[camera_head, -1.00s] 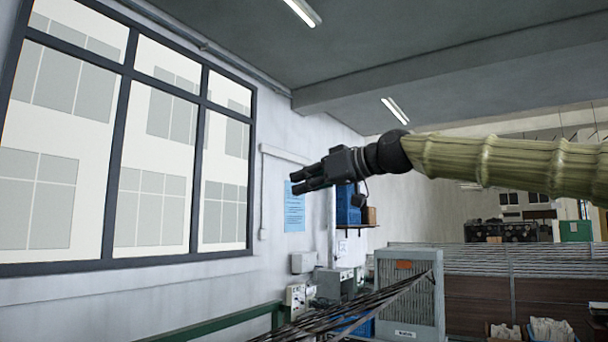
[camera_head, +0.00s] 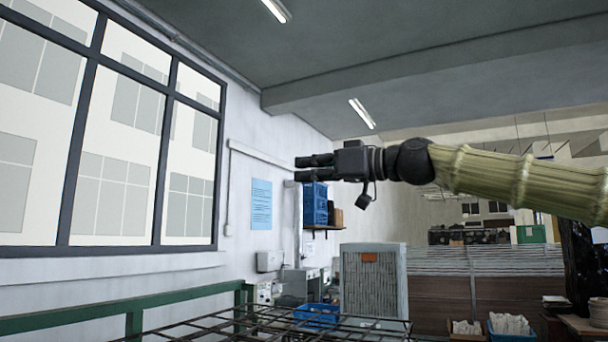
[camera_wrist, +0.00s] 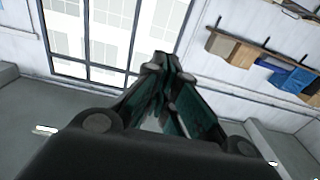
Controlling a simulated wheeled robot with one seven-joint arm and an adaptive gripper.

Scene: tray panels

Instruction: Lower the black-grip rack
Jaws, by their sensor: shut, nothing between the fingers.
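A dark wire rack (camera_head: 275,322) shows at the bottom edge of the head view. Its bars lie nearly level, and its near part is cut off by the frame. I cannot make out a black grip on it. My gripper (camera_head: 304,168) is well above the rack, pointing left in the head view, with nothing held. In the wrist view my gripper (camera_wrist: 165,64) has its fingers brought together at the tips, and the rack does not show there.
A green rail (camera_head: 130,308) runs along the left of the rack. A blue crate (camera_head: 316,315) and a grey cabinet (camera_head: 372,285) stand behind it. A large window (camera_head: 87,150) fills the left wall. A shelf (camera_head: 323,228) holds blue bins. Open air surrounds my gripper.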

